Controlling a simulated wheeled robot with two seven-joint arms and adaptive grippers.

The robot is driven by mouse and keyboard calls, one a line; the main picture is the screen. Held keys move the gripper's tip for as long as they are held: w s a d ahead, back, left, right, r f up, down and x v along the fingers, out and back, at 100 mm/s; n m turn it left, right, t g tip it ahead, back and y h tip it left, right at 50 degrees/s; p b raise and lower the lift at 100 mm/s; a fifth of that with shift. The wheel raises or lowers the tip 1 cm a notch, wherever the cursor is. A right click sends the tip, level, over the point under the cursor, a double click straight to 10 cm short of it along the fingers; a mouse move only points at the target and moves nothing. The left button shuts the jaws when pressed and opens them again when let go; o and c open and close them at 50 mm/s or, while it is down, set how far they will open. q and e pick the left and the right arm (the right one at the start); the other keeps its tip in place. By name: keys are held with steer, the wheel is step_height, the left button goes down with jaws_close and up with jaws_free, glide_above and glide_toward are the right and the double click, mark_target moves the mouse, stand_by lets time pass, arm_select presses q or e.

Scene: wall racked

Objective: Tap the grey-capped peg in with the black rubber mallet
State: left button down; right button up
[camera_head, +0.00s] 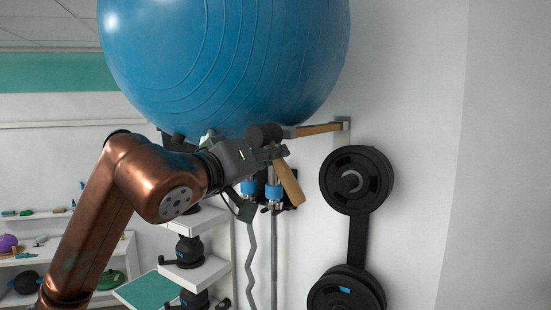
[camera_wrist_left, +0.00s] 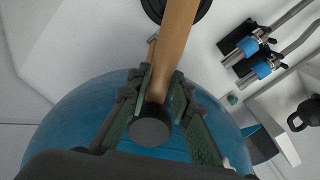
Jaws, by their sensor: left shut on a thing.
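My left gripper (camera_head: 268,154) is shut on the wooden handle (camera_head: 289,184) of the black rubber mallet, close under its head. The black mallet head (camera_head: 263,135) is level with the wooden peg (camera_head: 318,129), which sticks out from the wall at the right. The peg's grey cap (camera_head: 289,132) appears just right of the head; I cannot tell whether they touch. In the left wrist view, the head's round black face (camera_wrist_left: 150,131) is between the fingers and the handle (camera_wrist_left: 174,40) runs upward. The peg is mostly hidden there. My right gripper is out of view.
A big blue ball (camera_head: 225,60) is directly above the gripper and mallet. A grey wall fitting (camera_head: 344,124) is at the peg's wall end. Black weight plates (camera_head: 356,180) hang at the right. Bars with blue clips (camera_head: 273,191) and a white shelf (camera_head: 196,275) are below.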

arm_select(q)
steer(key=shift+w+d, duration=0.1)
steer(key=shift+d, duration=0.1)
steer(key=shift+s+a, duration=0.45)
steer(key=shift+s, duration=0.1)
steer(key=shift+w+d, duration=0.1)
